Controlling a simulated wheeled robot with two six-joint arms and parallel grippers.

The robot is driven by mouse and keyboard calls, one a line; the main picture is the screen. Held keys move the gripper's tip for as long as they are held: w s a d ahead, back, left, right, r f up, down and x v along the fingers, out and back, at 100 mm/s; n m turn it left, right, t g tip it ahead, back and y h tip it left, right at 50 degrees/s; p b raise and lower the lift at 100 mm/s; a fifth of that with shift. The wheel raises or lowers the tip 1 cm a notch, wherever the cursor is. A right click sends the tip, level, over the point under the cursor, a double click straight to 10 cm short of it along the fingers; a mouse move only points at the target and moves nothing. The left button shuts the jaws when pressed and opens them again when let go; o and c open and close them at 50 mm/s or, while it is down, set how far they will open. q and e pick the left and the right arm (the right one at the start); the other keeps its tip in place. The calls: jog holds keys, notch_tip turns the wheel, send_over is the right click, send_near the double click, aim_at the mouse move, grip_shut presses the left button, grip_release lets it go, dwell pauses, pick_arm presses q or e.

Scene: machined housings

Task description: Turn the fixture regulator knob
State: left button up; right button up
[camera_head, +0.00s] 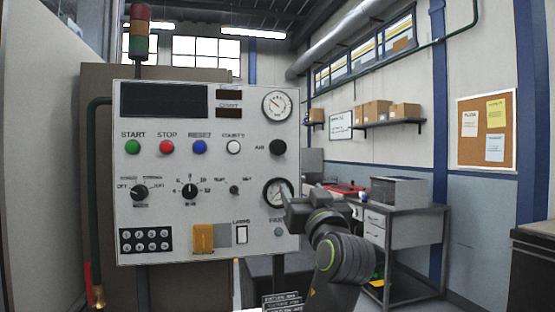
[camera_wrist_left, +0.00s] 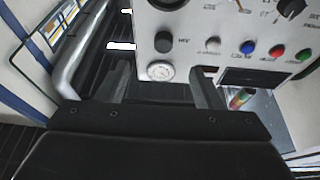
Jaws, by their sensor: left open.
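A light grey control panel (camera_head: 215,265) carries the knobs. A round black knob (camera_head: 278,147), labelled something like "AIR", sits below the upper gauge (camera_head: 277,104). In the left wrist view, which looks upside down, this knob (camera_wrist_left: 163,40) and the upper gauge (camera_wrist_left: 160,71) appear between the fingers. No label clearly reads fixture regulator. My left gripper's fingers (camera_wrist_left: 160,78) are apart and empty. Whether they touch the panel is hidden.
Other controls include green (camera_head: 132,146), red (camera_head: 167,147) and blue (camera_head: 200,147) buttons and selector knobs (camera_head: 139,191). A yellow tag (camera_head: 203,237) hangs low on the panel. A grey workbench (camera_head: 400,218) stands behind to the right.

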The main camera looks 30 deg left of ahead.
pick_arm(q)
notch_tip(320, 180, up, 2)
jog(key=y, duration=0.1)
jog(key=p, duration=0.2)
send_near(279, 147)
jog(key=shift+n, duration=0.4)
jog(key=p+x, duration=0.2)
jog(key=x, duration=0.5)
jog(key=shift+w+a+r, duration=0.1)
jog(key=shift+w+a+r+p, duration=0.2)
jog(key=shift+w+a+p, duration=0.2)
jog(key=shift+w+a, duration=0.1)
pick_arm(e)
jog(key=shift+s+a+r, duration=0.15)
jog(key=shift+r, duration=0.5)
jog(key=shift+s+a+r, duration=0.1)
jog(key=shift+s+r, duration=0.05)
jog(key=shift+r, duration=0.45)
jog(key=shift+s+a+r, duration=0.15)
jog(key=shift+r, duration=0.5)
pick_arm(q)
jog(key=c, duration=1)
pick_arm(e)
jog(key=shift+d, duration=0.15)
pick_arm(q)
jog(key=shift+o, duration=0.2)
jog(key=shift+m, duration=0.4)
pick_arm(e)
jog(key=shift+d+r, duration=0.1)
jog(key=shift+r, duration=0.05)
